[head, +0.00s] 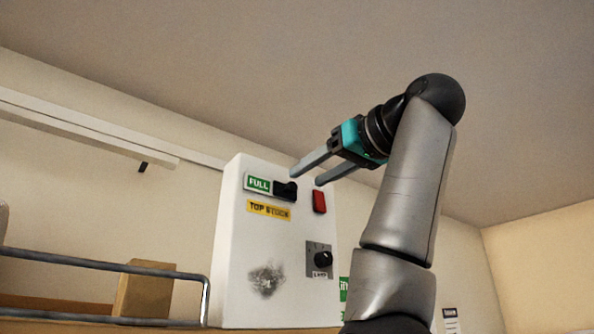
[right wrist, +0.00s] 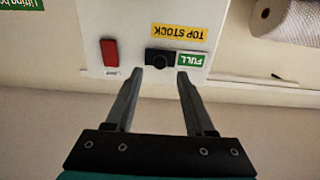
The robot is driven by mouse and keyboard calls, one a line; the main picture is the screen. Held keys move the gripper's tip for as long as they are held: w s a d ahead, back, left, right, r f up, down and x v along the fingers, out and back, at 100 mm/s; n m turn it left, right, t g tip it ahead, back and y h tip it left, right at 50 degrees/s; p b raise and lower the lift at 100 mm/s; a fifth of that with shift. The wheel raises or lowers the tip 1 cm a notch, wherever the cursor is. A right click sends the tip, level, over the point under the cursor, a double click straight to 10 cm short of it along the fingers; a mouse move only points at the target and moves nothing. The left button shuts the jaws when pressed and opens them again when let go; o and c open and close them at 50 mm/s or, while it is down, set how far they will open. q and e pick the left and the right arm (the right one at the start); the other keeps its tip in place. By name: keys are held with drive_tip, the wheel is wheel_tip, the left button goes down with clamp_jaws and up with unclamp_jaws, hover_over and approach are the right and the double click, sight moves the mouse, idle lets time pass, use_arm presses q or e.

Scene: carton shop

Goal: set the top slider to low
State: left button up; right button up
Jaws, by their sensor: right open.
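The top slider (head: 285,190) is a black knob at the right end of a small plate high on a white box. A green FULL sign (head: 258,184) shows to its left, and a yellow TOP STOCK label (head: 268,209) is below. My right gripper (head: 306,177) is open and empty at the upper right of the slider, its fingers pointing toward the box. In the right wrist view, which is upside down, the slider (right wrist: 158,57) lies just beyond and between the fingertips (right wrist: 160,74). I see no contact. My left gripper is not in view.
A red switch (head: 320,201) sits on the box right beside the slider, close to one fingertip. A black rotary knob (head: 322,259) is lower on the white box (head: 235,262). A metal rail (head: 100,263) and a cardboard carton (head: 145,292) stand at left.

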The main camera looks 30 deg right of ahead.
sight(294, 185)
drive_tip(key=w+p, duration=0.1)
drive_tip(key=w, duration=0.4)
drive_tip(key=shift+a, duration=0.2)
clamp_jaws()
idle(1.2)
